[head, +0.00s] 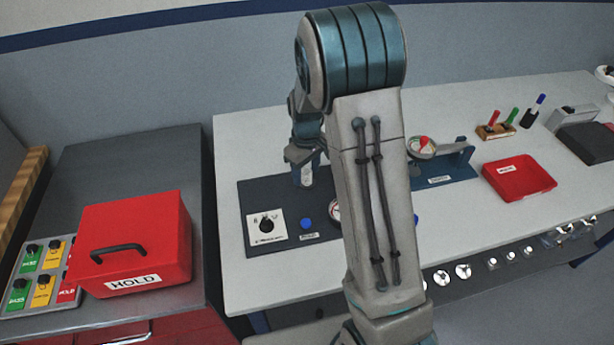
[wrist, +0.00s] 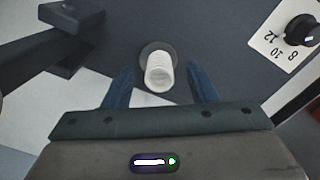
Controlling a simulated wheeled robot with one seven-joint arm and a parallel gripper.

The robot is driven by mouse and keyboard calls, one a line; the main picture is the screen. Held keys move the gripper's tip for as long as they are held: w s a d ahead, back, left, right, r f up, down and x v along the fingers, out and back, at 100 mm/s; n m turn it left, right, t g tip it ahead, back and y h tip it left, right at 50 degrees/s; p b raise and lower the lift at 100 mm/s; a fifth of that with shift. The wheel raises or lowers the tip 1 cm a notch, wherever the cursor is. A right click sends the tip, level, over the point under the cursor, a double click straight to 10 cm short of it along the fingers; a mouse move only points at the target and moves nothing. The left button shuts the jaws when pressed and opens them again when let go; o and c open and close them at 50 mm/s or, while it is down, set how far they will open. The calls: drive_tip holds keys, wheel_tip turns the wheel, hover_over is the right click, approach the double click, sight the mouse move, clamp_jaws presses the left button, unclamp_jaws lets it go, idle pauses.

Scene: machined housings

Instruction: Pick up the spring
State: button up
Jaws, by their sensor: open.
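The spring (wrist: 160,75) is a white coil standing on a dark round base on the dark mat, in the middle of the wrist view. My gripper (wrist: 160,88) is open, with one blue finger on each side of the spring and a visible gap to both. In the head view my gripper (head: 303,160) points down over the back of the dark mat (head: 262,195). A small pale piece, likely the spring (head: 306,177), shows just under it. My arm hides part of the mat.
A dial plate (head: 266,226) and a blue button (head: 306,224) sit on the mat's front part. A blue bracket with a gauge (head: 421,147), a red tray (head: 519,177) and marker holders stand to the right. A red HOLD box (head: 133,240) is on the left cabinet.

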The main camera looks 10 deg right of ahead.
drive_tip(key=shift+f, duration=0.55)
clamp_jaws()
drive_tip(key=shift+r, duration=0.1)
